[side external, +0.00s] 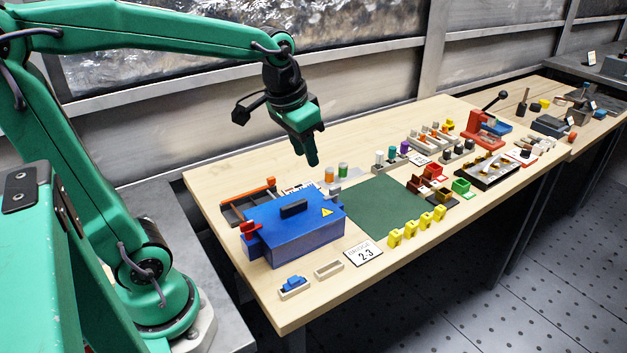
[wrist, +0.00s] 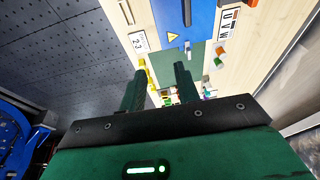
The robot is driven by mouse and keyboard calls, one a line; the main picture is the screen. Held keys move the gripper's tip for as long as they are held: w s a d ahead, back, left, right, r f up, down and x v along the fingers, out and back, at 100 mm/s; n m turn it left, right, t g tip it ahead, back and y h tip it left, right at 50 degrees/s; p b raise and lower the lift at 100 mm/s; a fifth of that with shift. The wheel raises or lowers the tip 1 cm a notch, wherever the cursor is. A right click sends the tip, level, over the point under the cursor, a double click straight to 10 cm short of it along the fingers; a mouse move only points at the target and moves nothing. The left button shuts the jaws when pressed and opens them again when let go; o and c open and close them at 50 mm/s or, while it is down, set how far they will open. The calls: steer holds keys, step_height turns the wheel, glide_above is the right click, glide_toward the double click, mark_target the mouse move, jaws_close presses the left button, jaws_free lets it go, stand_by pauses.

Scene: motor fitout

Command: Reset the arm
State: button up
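My gripper (side external: 312,160) hangs high above the wooden bench, pointing down, behind and above the green mat (side external: 372,212). It touches nothing in the side external view. In the wrist view the two green fingers of my gripper (wrist: 160,78) stand apart with a gap between them and nothing held. The blue motor box (side external: 295,230) with a yellow warning label sits on the bench to the lower left of my gripper. It also shows at the top of the wrist view (wrist: 187,18).
Yellow pieces (side external: 418,225) stand in a row by the mat's front edge. A "2-3" card (side external: 363,254) and a blue part in a small tray (side external: 294,288) lie near the front. A red lever press (side external: 485,128) stands farther right. Space around my gripper is free.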

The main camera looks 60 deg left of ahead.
steer(key=s+d+f+t, duration=0.1)
steer(key=s+d+t, duration=0.1)
steer(key=s, duration=0.8)
steer(key=shift+d, duration=0.55)
stand_by(0.4)
